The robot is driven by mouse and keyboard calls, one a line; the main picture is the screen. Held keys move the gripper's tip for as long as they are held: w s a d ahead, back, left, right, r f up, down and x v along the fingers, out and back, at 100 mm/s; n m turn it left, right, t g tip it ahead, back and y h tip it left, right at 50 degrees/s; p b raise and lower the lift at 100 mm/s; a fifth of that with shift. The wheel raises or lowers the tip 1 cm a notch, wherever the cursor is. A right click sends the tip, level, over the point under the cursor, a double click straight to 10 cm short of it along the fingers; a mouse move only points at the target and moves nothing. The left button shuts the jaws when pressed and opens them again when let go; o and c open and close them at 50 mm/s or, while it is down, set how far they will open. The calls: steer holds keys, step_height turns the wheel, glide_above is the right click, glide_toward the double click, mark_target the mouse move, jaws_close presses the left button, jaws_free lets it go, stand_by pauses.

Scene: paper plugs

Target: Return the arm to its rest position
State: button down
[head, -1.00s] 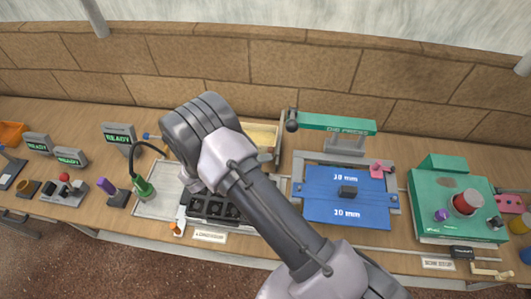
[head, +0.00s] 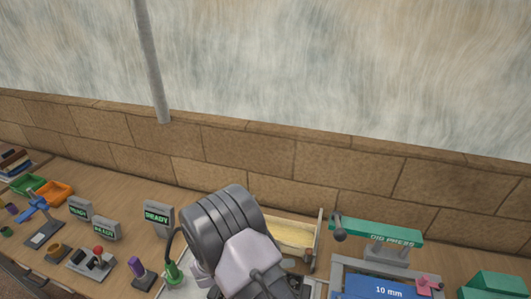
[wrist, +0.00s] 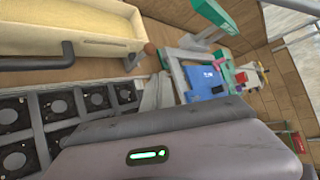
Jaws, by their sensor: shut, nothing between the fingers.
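My arm (head: 232,232) shows at the bottom middle of the head view, in front of the bench, with its dark ribbed joint uppermost. My gripper (wrist: 157,92) shows in the wrist view, where its grey body with a green light fills the bottom. Its pale fingertips look shut and hold nothing. They appear between a black tray with round wells (wrist: 62,105) and the die press (wrist: 205,80). In the head view my gripper is hidden behind my own arm.
The green-topped die press (head: 375,232) with its blue plate stands right of my arm. A cream-lined wooden tray (head: 290,233) lies behind my arm. READY displays (head: 158,217), a green-based lamp (head: 172,272) and a purple-topped tool (head: 138,270) stand to the left.

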steer(key=s+d+r+m+g+y+b, duration=0.2)
steer(key=s+d+r+m+y+b, duration=0.25)
steer(key=m, duration=0.65)
steer(key=s+d+r+m+g+y+b, duration=0.1)
steer(key=s+r+m+g+y+b, duration=0.15)
steer(key=s+r+m+b, duration=0.6)
steer(key=s+a+m+t+y+b, duration=0.1)
steer(key=s+m+t+y, duration=0.2)
steer(key=m, duration=0.6)
steer(key=s+a+r+m+t+y+b, duration=0.1)
steer(key=s+m, duration=0.4)
steer(key=m, duration=0.5)
steer(key=shift+a+t+y+b, duration=0.35)
steer(key=shift+a+t+y, duration=0.45)
steer(key=shift+t+y, duration=0.35)
steer(key=shift+r, duration=0.1)
